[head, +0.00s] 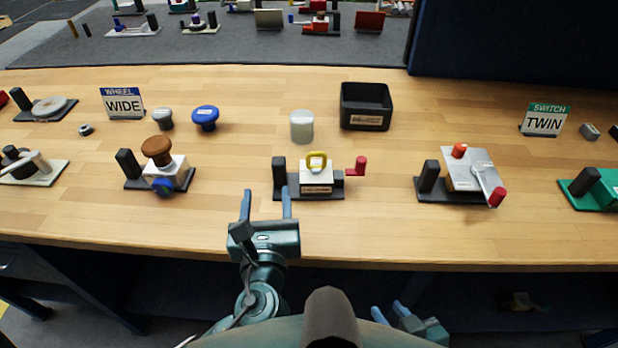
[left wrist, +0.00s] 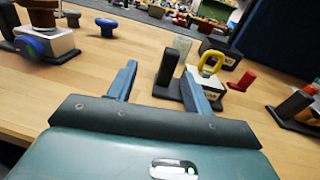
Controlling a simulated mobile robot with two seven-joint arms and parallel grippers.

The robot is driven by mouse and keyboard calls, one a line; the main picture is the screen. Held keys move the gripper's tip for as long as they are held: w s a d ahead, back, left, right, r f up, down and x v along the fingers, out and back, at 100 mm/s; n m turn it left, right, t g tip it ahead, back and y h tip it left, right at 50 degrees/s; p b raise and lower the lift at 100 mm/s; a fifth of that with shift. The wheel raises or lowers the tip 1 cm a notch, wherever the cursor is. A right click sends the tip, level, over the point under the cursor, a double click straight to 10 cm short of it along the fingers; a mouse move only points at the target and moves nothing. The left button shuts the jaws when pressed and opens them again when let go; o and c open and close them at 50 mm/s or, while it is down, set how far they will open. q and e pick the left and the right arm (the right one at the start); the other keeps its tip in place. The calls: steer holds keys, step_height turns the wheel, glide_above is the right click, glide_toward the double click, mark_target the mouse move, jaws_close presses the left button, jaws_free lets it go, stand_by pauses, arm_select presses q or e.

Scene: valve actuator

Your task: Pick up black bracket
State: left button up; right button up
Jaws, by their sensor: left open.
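Several valve units on the wooden table have a black bracket with an upright post and a flat base; which one the task names, I cannot tell. The nearest black bracket (head: 279,172) carries a white block with a yellow handle (head: 317,160) and a red side knob (head: 360,165). It also shows in the left wrist view (left wrist: 168,74), partly behind a finger. My left gripper (head: 267,191) is open and empty, just in front of this bracket and slightly left; its fingers show in the left wrist view (left wrist: 159,70). My right gripper (head: 388,308) is open below the table edge.
A similar unit with a brown knob (head: 157,150) stands left, and one with a silver plate (head: 472,172) right. Behind are a white cylinder (head: 301,127), a blue knob (head: 205,117) and a black bin (head: 384,121). The front table strip is mostly clear.

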mark_target(279, 157)
arm_select(q)
steer(key=shift+m+h, duration=0.4)
steer(key=shift+h, duration=0.1)
steer(key=w, duration=0.4)
steer(key=w+d, duration=0.1)
steer(key=w, duration=0.1)
steer(key=shift+w+f, duration=0.15)
steer(key=shift+f, duration=0.05)
steer(key=shift+w+a+r, duration=0.1)
steer(key=shift+w, duration=2.7)
jaws_close()
